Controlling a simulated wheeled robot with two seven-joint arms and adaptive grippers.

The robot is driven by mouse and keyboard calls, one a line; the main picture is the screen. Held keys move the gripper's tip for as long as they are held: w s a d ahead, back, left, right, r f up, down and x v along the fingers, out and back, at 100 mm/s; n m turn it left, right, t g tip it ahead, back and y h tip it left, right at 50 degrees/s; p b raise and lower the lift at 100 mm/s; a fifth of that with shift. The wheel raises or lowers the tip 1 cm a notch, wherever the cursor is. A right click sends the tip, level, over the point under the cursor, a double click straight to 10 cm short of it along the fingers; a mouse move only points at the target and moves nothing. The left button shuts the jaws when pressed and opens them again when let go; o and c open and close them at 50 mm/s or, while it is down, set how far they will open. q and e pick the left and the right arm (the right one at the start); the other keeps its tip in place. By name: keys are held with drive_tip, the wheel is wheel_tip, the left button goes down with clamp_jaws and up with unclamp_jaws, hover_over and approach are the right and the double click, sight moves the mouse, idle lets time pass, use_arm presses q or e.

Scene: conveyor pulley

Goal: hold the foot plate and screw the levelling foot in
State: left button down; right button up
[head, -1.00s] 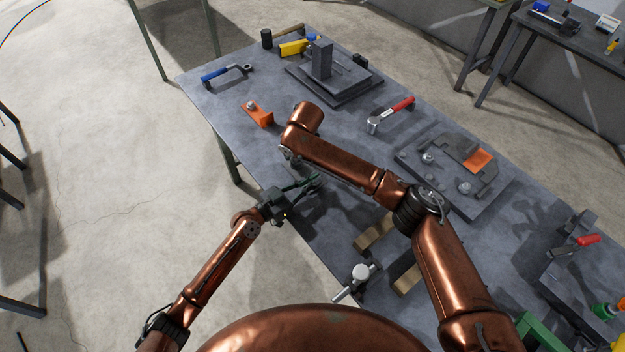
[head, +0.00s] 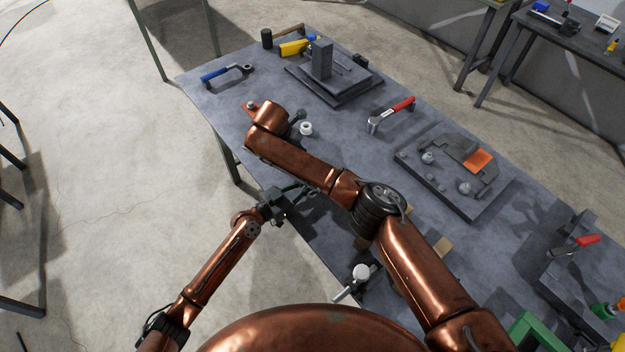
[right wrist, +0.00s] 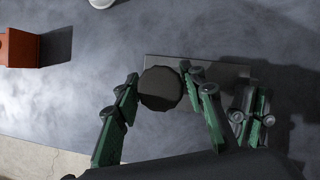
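The levelling foot (right wrist: 160,88) shows in the right wrist view as a dark round disc, seen from its end. My right gripper (right wrist: 161,76) has one green finger on each side of it, touching or nearly touching its rim. Behind the disc lies a flat grey bar, the foot plate (right wrist: 225,70). My left gripper (right wrist: 251,92) is at the plate's right end, its fingers close together on it; the contact is in shadow. In the head view my left gripper (head: 308,189) is at the table's near edge.

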drive_tip(key=o, duration=0.3)
drive_tip(key=shift+o, duration=0.2)
drive_tip(key=v, duration=0.7)
use_arm(q)
drive_tip(key=c, duration=2.7)
unclamp_jaws()
drive_tip(key=shift+c, duration=0.2)
drive_tip(key=o, duration=0.8)
drive_tip(key=shift+o, duration=0.3)
drive_tip(key=o, duration=0.3)
drive_tip(key=shift+o, duration=0.7)
